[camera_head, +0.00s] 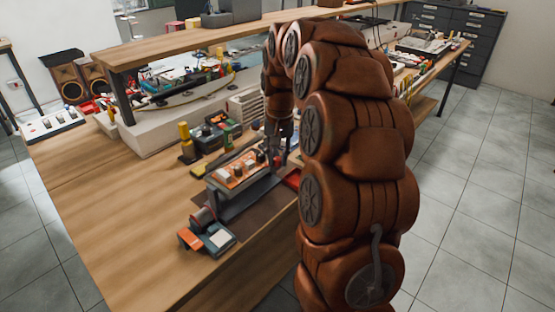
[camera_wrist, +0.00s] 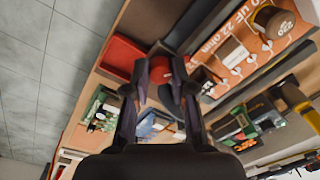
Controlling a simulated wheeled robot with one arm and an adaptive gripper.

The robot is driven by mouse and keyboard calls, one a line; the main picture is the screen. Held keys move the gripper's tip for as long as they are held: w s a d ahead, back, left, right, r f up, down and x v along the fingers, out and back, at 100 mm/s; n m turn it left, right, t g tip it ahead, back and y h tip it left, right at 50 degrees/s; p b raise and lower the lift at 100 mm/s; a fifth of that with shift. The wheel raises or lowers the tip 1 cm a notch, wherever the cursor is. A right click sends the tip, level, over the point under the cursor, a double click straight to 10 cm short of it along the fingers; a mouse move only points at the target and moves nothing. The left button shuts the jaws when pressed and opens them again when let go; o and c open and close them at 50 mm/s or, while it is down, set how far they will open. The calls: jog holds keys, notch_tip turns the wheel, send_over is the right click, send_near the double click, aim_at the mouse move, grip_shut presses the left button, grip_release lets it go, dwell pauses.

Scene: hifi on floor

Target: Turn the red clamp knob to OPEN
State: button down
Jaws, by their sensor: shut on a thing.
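In the wrist view, the red clamp knob (camera_wrist: 160,70) shows between the two dark fingers of my gripper (camera_wrist: 166,76). The fingers are closed on it and cover much of it. A dark rail of the fixture runs beside the knob, next to an orange board (camera_wrist: 236,66) with printed lettering and components. In the head view, my gripper (camera_head: 279,154) points down at the right end of the fixture that carries the orange board (camera_head: 235,176). The knob is hidden there behind my arm. No OPEN mark can be read, so I cannot tell the knob's angle.
A red tray (camera_wrist: 121,56) lies close to my gripper. A device with an orange part (camera_head: 190,238) stands at the bench front. Several small parts and a yellow-topped post (camera_head: 185,140) stand behind the fixture. The wooden bench is clear at left (camera_head: 110,205).

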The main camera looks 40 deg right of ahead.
aim_at(278, 158)
jog(key=n, duration=0.3)
jog(key=shift+n+b, duration=0.3)
jog(key=shift+n, duration=0.1)
jog(key=shift+w+n, duration=0.1)
jog(key=shift+n, duration=1.9)
jog(key=c, duration=1.2)
grip_release()
jog(key=shift+r, duration=0.1)
notch_tip(278, 158, up, 12)
jog(key=shift+d+f, duration=0.1)
jog(key=shift+d, duration=0.05)
